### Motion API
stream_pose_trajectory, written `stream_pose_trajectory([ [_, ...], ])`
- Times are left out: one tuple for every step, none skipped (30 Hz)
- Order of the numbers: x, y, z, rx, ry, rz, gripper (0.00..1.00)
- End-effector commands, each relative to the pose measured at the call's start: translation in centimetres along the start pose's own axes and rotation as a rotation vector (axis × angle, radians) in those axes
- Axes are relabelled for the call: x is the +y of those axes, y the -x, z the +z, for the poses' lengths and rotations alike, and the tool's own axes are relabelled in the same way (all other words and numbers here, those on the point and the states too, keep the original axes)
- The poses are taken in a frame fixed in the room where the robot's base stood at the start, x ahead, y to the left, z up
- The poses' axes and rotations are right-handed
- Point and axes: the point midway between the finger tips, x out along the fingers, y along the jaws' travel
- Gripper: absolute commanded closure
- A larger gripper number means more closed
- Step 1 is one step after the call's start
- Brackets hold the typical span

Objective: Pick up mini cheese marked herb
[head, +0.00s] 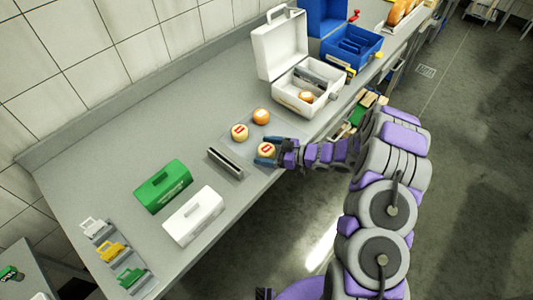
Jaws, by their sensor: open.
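Three small round mini cheeses sit close together on a grey mat on the counter: one at the back (261,116), one at the left (239,132) and one nearest me (266,150). The left and near ones show a red and white label on top; the writing is too small to read, so I cannot tell which is herb. My gripper (267,151) reaches in from the right with its blue fingers open, one on each side of the near cheese. I cannot tell whether the fingers touch it.
An open white case (296,106) behind holds another round cheese (306,97). A blue open case (350,58) stands farther back. A dark slotted holder (225,163), a green box (163,187) and a white box (193,217) stand to the left.

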Motion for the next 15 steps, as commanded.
stream_pose_trajectory([
  [0.0, -0.7, 0.1, 0.001, 0.001, -0.002, 0.07],
  [0.0, -1.0, 0.1, 0.002, 0.001, -0.002, 0.07],
  [0.0, -1.3, 0.0, 0.002, 0.001, -0.001, 0.07],
  [0.0, -1.5, 0.0, 0.002, 0.001, -0.001, 0.07],
  [0.0, -1.7, 0.0, 0.002, 0.001, -0.001, 0.07],
  [0.0, -1.9, 0.0, 0.002, 0.001, -0.001, 0.07],
  [0.0, -1.9, 0.0, 0.002, 0.001, -0.001, 0.07],
  [0.0, -2.0, -0.1, 0.002, 0.001, 0.000, 0.07],
  [0.0, -2.0, -0.1, 0.002, 0.001, 0.000, 0.07],
  [0.0, -2.0, -0.1, 0.002, 0.001, 0.000, 0.07],
  [0.0, -2.0, -0.1, 0.002, 0.000, 0.000, 0.07],
  [0.0, -2.0, -0.1, 0.002, 0.000, 0.000, 0.07],
  [0.0, -2.0, -0.1, 0.002, 0.000, 0.000, 0.07],
  [0.0, -2.0, -0.1, 0.002, 0.000, 0.000, 0.07],
  [0.0, -2.0, -0.1, 0.002, 0.000, 0.000, 0.08],
])
